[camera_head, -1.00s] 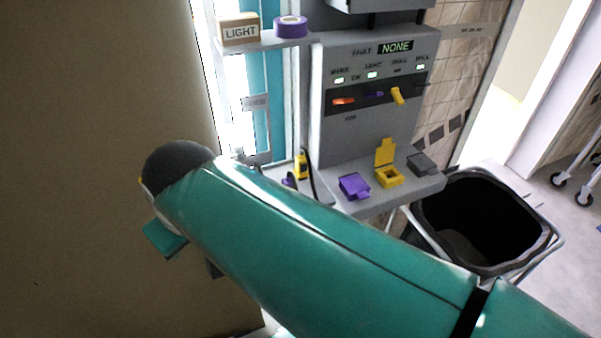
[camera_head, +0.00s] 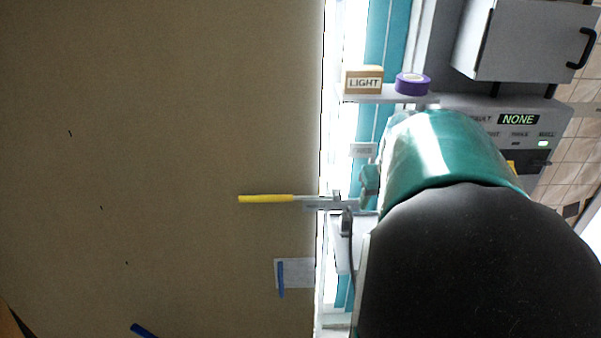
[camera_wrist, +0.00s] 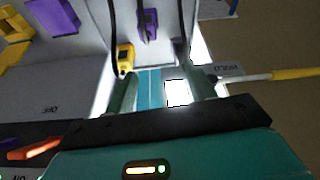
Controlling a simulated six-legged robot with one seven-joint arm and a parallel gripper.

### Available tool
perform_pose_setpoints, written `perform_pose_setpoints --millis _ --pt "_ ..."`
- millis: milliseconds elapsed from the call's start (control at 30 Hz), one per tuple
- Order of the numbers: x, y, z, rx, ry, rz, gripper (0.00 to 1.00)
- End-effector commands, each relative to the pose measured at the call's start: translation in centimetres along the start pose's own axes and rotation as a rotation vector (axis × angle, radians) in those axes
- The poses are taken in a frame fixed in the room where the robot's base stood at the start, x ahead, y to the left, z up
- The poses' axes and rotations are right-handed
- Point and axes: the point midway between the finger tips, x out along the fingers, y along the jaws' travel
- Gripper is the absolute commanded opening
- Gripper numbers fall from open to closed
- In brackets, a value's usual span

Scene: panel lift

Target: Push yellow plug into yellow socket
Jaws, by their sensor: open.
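The yellow plug (camera_wrist: 125,57) with its black cable shows in the wrist view, just beyond the tip of the left finger. I cannot tell whether they touch. My gripper (camera_wrist: 160,88) is open, with nothing visibly held between its fingers. The yellow socket (camera_wrist: 15,22) shows at the upper left of the wrist view, partly cut off by the frame edge, with its cover raised. In the head view, my arm hides the plug and the socket.
A purple socket (camera_wrist: 52,16) lies beside the yellow one, and a purple plug (camera_wrist: 148,24) stands beyond my fingers. A yellow-handled lever (camera_head: 265,199) sticks out at the right finger's side. A shelf (camera_head: 385,96) holds a LIGHT box (camera_head: 363,80) and purple tape (camera_head: 412,84).

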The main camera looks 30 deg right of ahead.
Motion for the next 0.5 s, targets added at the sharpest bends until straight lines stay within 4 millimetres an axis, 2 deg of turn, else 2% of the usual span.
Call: perform_pose_setpoints --millis 33,100,200,300,500 --pt "0.1 2.5 -0.2 0.042 0.024 0.007 0.55" --pt "0.2 4.7 -0.6 0.078 0.056 0.016 0.55" --pt "0.1 6.7 -0.8 0.107 0.087 0.026 0.55" --pt "0.1 7.5 -0.8 0.118 0.099 0.031 0.55" --pt "0.0 7.2 -0.7 0.116 0.100 0.031 0.55"
